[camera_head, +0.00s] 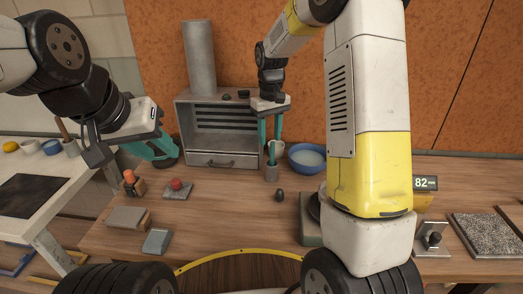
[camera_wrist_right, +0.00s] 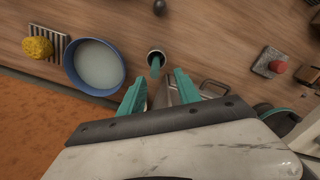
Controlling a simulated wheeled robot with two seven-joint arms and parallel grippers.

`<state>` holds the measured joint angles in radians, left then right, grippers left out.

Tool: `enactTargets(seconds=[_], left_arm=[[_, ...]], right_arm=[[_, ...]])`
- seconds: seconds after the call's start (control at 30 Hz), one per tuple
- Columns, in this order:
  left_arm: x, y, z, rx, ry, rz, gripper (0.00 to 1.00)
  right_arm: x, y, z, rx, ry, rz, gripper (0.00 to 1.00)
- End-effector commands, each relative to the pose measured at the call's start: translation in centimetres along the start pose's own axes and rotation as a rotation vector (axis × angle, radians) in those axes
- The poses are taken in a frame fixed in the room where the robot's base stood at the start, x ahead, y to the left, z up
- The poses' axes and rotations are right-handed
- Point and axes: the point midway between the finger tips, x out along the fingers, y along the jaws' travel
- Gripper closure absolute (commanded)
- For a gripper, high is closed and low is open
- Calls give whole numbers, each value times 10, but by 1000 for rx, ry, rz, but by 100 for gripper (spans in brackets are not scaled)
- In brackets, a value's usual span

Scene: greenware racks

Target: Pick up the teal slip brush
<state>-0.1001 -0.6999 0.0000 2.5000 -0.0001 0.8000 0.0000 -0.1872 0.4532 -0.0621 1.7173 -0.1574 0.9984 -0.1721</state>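The teal slip brush (camera_head: 272,155) stands upright in a small grey cup (camera_head: 271,174) on the bench, in front of the grey cabinet. In the right wrist view the brush (camera_wrist_right: 155,68) shows inside the cup's dark mouth (camera_wrist_right: 156,53). My right gripper (camera_head: 270,139) is above the cup, pointing down. Its two teal fingers are apart, and the wrist view shows them (camera_wrist_right: 160,85) spread with the brush just beyond their tips. My left gripper (camera_head: 160,152) hangs over the left of the bench, away from the brush; its finger gap is unclear.
A blue bowl (camera_head: 306,158) stands close to the right of the cup. The grey cabinet (camera_head: 222,158) is behind. A small dark knob (camera_head: 279,195) lies in front.

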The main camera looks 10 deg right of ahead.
Motion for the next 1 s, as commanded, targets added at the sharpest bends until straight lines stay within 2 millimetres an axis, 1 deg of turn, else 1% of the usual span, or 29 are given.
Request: enactTargets(seconds=[0.27,0.4,0.5,0.6,0.83,0.97,1.0], left_arm=[[0,0,0,0,0,0,64],[0,0,0,0,0,0,64],[0,0,0,0,0,0,64],[0,0,0,0,0,0,64],[0,0,0,0,0,0,64],[0,0,0,0,0,0,64],[0,0,0,0,0,0,64]], right_arm=[[32,2,3,1,-3,-1,60],[54,6,8,2,-4,-1,60],[66,6,7,1,-2,-1,60],[73,6,7,1,-2,-1,60],[73,6,6,1,0,0,60],[73,6,6,1,0,-1,86],[73,6,6,1,0,-1,94]])
